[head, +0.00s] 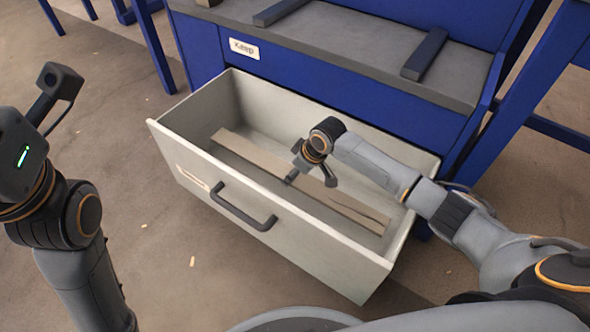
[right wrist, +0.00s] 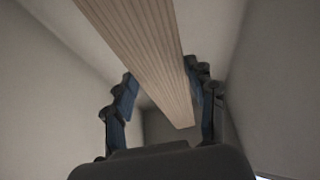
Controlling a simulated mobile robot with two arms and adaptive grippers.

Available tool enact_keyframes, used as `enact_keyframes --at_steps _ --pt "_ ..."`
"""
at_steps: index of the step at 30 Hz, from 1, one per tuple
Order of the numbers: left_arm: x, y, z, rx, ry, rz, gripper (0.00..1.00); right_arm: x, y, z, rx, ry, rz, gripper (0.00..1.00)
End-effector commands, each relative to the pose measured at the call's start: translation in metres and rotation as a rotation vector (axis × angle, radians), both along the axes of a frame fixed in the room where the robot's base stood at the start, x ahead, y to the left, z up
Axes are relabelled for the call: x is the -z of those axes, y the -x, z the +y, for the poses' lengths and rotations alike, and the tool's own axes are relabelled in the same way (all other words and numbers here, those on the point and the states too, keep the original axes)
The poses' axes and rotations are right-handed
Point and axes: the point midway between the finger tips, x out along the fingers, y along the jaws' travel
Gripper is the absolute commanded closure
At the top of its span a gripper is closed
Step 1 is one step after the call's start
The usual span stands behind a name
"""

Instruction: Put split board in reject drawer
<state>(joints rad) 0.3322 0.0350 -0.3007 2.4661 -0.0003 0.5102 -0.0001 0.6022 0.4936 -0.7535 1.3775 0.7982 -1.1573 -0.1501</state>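The split board (head: 255,158) is a long, pale wooden strip lying lengthwise inside the reject drawer (head: 310,258). A dark crack shows near its right end. The drawer is light grey, pulled open, with a black handle (head: 243,207) on its front. My right gripper (head: 311,181) is inside the drawer, over the middle of the board. In the right wrist view the board (right wrist: 150,60) passes between the spread fingers (right wrist: 162,92), with a visible gap on the left side. The right finger is close to the board's edge; contact is unclear. My left gripper's fingers are out of view.
A blue bench with a grey top (head: 350,45) stands behind the drawer, with a "Keep" label (head: 244,48) on its front. A dark bar (head: 426,54) lies across the top. Blue legs stand at the right. Small wood chips (head: 193,262) lie on the open floor at left.

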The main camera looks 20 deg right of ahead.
Motion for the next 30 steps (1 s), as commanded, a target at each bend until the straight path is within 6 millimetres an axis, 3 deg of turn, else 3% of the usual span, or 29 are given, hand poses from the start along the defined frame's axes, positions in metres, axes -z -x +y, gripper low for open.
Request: enact_keyframes --at_steps 1,3,16,19,30 --pt "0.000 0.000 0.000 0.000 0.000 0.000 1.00 0.000 0.000 0.000 0.000 0.000 0.000 0.34" --pt "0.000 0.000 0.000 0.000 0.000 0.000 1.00 0.000 0.000 0.000 0.000 0.000 0.000 0.21" --pt "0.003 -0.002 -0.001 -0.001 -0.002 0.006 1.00 -0.007 -0.001 -0.001 -0.001 0.001 -0.002 0.21" --pt "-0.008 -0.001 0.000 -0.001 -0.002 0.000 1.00 -0.024 0.003 -0.003 -0.001 0.001 -0.001 0.21" --pt "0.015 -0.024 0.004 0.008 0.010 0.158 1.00 -0.095 0.027 -0.022 0.000 0.001 0.000 0.21"
